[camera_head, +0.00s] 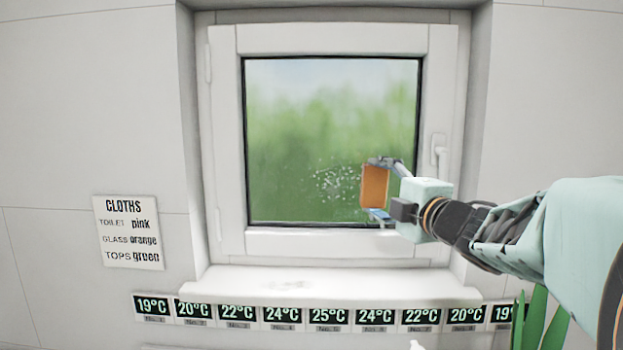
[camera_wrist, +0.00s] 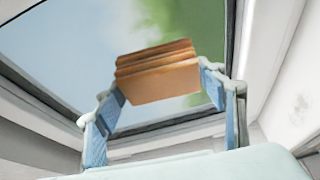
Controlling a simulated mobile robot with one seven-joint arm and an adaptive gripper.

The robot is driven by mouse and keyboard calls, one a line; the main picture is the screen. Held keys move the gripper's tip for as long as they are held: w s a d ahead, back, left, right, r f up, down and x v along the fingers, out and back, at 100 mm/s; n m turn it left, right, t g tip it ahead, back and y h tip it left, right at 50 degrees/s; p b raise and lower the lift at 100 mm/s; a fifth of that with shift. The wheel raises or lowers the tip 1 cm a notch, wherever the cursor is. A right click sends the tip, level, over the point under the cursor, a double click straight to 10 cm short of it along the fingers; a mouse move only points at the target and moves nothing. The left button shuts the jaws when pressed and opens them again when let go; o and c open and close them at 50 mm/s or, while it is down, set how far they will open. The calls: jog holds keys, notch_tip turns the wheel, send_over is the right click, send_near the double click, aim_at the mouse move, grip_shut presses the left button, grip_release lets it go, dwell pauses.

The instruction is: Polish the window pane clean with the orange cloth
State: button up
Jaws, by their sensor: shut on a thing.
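The window pane (camera_head: 300,120) sits in a white frame in the head view, with blurred green outside. A patch of white specks (camera_head: 335,182) shows on its lower middle. The orange cloth (camera_head: 374,186) is a folded block in my gripper (camera_head: 380,188), at the lower right of the pane, right of the specks. In the wrist view the cloth (camera_wrist: 158,73) sits between the two blue fingers of my gripper (camera_wrist: 160,95), which is shut on it. The pane (camera_wrist: 75,40) lies behind it there. I cannot tell whether the cloth touches the glass.
A window handle (camera_head: 438,155) is on the right of the frame. The white sill (camera_head: 330,283) juts out below, with faint marks on it. A row of temperature displays (camera_head: 328,318) runs under the sill. A cloth sign (camera_head: 128,232) hangs at left. Green leaves (camera_head: 535,320) stand at lower right.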

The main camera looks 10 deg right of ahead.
jog(key=shift+s+r, duration=0.45)
jog(key=shift+r, duration=0.25)
jog(key=shift+s+a+f, duration=0.1)
jog(key=shift+s+a, duration=0.1)
jog(key=shift+s, duration=1.1)
jog(key=shift+s+a+r, duration=0.15)
jog(key=shift+s+r, duration=0.05)
jog(key=shift+s, duration=0.1)
jog(key=shift+w+f, duration=0.15)
jog(key=shift+w, duration=0.2)
jog(key=shift+s, duration=0.1)
